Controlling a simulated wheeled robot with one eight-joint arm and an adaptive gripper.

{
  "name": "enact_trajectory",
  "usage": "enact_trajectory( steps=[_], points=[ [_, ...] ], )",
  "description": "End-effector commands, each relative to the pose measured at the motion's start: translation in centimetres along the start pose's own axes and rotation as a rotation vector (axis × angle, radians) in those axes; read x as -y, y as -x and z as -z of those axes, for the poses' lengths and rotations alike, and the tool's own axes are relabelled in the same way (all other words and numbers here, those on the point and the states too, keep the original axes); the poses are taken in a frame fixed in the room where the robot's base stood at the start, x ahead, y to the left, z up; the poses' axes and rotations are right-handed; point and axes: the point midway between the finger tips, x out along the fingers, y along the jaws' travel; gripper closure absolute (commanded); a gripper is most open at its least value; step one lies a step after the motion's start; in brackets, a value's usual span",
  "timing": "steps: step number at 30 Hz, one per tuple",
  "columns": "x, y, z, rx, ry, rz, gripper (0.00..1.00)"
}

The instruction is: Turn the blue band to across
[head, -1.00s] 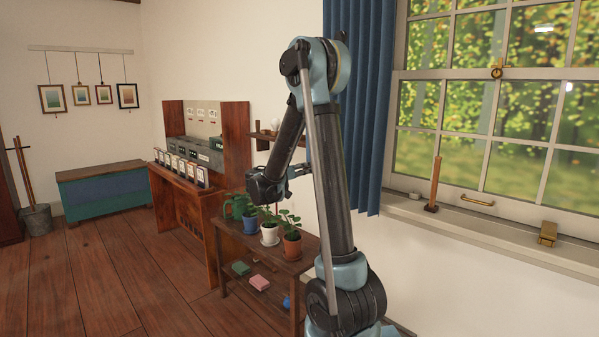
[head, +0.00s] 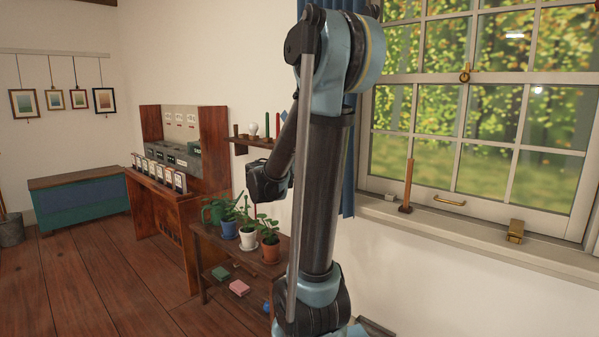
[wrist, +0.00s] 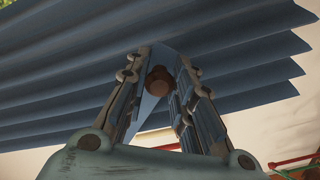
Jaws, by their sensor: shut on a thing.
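In the wrist view my gripper (wrist: 165,68) is shut on the blue band (wrist: 148,106), a flat strip between the fingers. A round brown knob (wrist: 158,80) shows between the fingers at the band's far part. The pleated blue curtain (wrist: 60,75) is right behind the fingertips. Much of the band is hidden by the fingers, and I cannot tell its exact angle. In the head view the curtain (head: 349,190) shows beside my upper arm, which hides my gripper and the band.
A low plant stand (head: 213,240) with several potted plants is left of my arm. A small wall shelf (head: 250,142) is above it. The window sill (head: 470,232) at right holds a wooden-handled tool (head: 407,185) and a brass piece (head: 515,231). Floor (head: 90,270) at left is clear.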

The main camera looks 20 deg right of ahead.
Motion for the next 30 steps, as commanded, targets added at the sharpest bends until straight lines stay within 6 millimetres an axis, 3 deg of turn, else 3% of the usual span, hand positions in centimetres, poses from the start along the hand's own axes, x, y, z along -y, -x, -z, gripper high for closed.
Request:
enact_trajectory(
  steps=[14,24,30],
  points=[
    [-8.0,-0.1,-0.5,-0.002,0.351,-0.002,1.0],
    [-13.4,-0.1,0.9,-0.005,0.603,-0.001,1.0],
    [-15.6,0.0,1.9,-0.007,0.715,0.0,1.0]
  ],
)
